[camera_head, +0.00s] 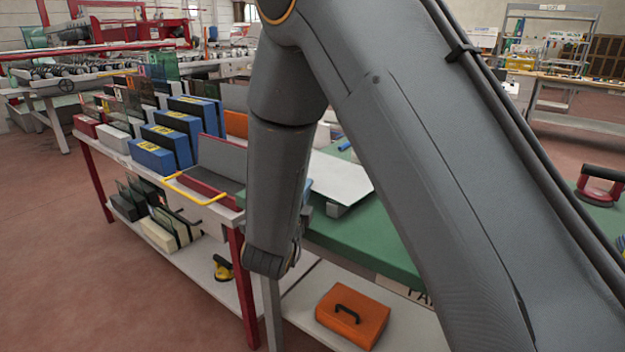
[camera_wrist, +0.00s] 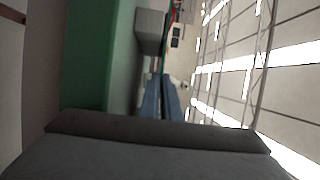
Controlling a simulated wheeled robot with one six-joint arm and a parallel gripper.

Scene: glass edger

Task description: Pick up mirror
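A flat, pale grey panel (camera_head: 342,178) lies on the green table (camera_head: 375,248) behind my forearm. It may be the mirror, but I cannot be sure; my arm hides its left part. My wrist hangs down in front of the table's left end. My fingertips cannot be made out in the head view. In the wrist view a broad dark grey shape, probably part of my gripper (camera_wrist: 160,145), fills the bottom. No finger gap or held thing can be told there. That view is turned sideways, with green on the left and the ceiling on the right.
A rack table with blue blocks (camera_head: 178,130) and upright glass panes stands left of my arm. A yellow-edged tray (camera_head: 205,190) sits at its near end. An orange case (camera_head: 352,315) lies on the lower shelf. A red suction lifter (camera_head: 598,187) is at right. Left floor is clear.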

